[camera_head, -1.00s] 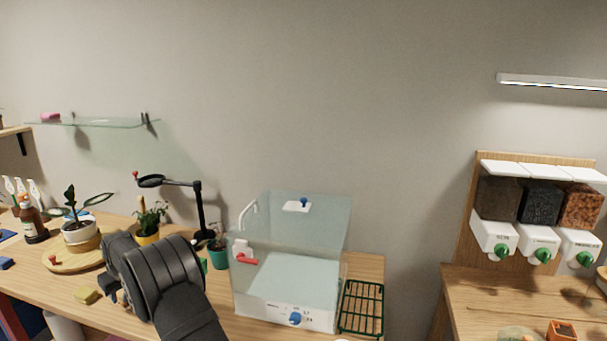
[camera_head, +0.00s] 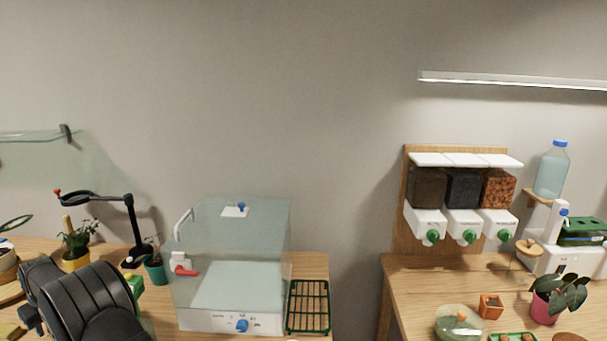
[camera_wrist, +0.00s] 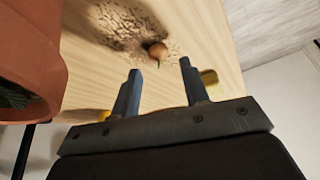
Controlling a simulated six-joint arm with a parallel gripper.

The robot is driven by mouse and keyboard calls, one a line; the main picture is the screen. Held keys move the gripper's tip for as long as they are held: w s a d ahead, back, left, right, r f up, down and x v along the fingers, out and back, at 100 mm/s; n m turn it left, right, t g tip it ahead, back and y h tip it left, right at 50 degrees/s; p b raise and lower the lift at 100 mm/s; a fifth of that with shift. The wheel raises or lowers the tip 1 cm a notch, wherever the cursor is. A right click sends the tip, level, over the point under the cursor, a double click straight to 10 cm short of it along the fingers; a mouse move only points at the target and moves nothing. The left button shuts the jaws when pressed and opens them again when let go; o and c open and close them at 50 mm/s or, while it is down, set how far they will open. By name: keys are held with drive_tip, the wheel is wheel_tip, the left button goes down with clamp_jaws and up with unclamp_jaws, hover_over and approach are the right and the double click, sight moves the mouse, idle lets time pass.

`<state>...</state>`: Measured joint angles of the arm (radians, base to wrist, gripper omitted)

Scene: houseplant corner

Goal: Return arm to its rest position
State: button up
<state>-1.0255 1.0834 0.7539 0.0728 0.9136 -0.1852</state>
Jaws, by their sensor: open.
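My gripper (camera_wrist: 159,82) shows in the wrist view with its two dark fingers apart and nothing between them. Beyond the fingertips, a small brown bulb-like thing (camera_wrist: 157,51) with a green tip lies on a pale wooden surface (camera_wrist: 205,45). In the head view my dark arm fills the lower left corner, in front of the wooden bench; its fingers cannot be made out there.
A terracotta pot (camera_wrist: 30,60) is close at the wrist view's left. Dispensers (camera_head: 462,195) stand on another bench, across a gap.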

wheel_tip(320, 180, down, 3)
drive_tip(key=shift+r, duration=0.1)
drive_tip(key=v, duration=1.2)
drive_tip(key=x, duration=1.1)
drive_tip(key=shift+a+f, duration=0.2)
drive_tip(key=shift+f, duration=0.05)
wheel_tip(320, 180, up, 29)
drive_tip(key=w+d+m, duration=0.1)
drive_tip(key=w+d, duration=1.4)
drive_tip(key=w, duration=0.2)
drive_tip(key=shift+d+r+m, duration=0.3)
drive_tip(key=shift+d+r, duration=0.05)
drive_tip(key=shift+d, duration=0.05)
drive_tip(key=shift+c, duration=0.8)
